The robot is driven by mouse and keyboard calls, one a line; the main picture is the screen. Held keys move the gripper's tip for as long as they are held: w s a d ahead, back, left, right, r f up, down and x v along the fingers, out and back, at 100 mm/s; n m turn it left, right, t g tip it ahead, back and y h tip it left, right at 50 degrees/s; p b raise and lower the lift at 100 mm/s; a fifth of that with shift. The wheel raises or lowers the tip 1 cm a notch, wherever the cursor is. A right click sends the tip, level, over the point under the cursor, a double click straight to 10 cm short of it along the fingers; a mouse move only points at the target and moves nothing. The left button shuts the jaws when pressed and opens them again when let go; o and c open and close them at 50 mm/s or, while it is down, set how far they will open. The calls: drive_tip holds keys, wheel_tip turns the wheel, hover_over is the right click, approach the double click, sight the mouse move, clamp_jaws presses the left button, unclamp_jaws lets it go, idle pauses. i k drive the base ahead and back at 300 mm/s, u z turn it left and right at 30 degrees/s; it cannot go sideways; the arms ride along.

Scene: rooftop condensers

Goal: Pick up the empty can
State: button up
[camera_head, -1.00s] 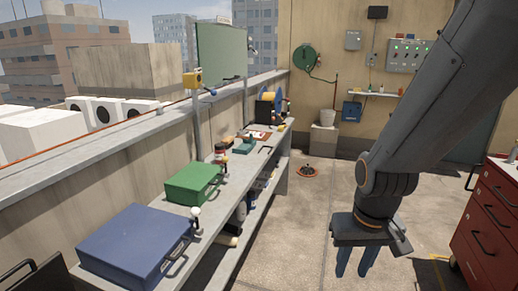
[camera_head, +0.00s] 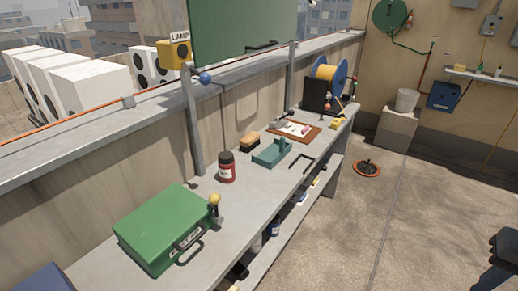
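A dark red can-like container (camera_head: 227,168) with a black top and a pale label stands upright on the grey workbench (camera_head: 95,268), behind the green case. I cannot tell whether it is empty, and I see no other clear can. My gripper (camera_head: 493,279) is only partly in view at the lower right corner, over the floor and well away from the bench. Its fingers are cut off by the frame, so their opening does not show.
A green case (camera_head: 160,222) with a yellow-knobbed lever (camera_head: 215,205) beside it fills the near bench. Beyond lie a brush (camera_head: 249,141), a teal tray (camera_head: 271,153), a clipboard (camera_head: 298,131) and a cable reel (camera_head: 328,80). Floor right of the bench is mostly clear.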

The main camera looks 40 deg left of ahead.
sight(226, 160)
drive_tip(key=u, duration=0.2)
drive_tip(key=i, duration=1.4)
drive_tip(key=u, duration=1.5)
drive_tip(key=i, duration=1.1)
drive_tip(key=u, duration=0.9)
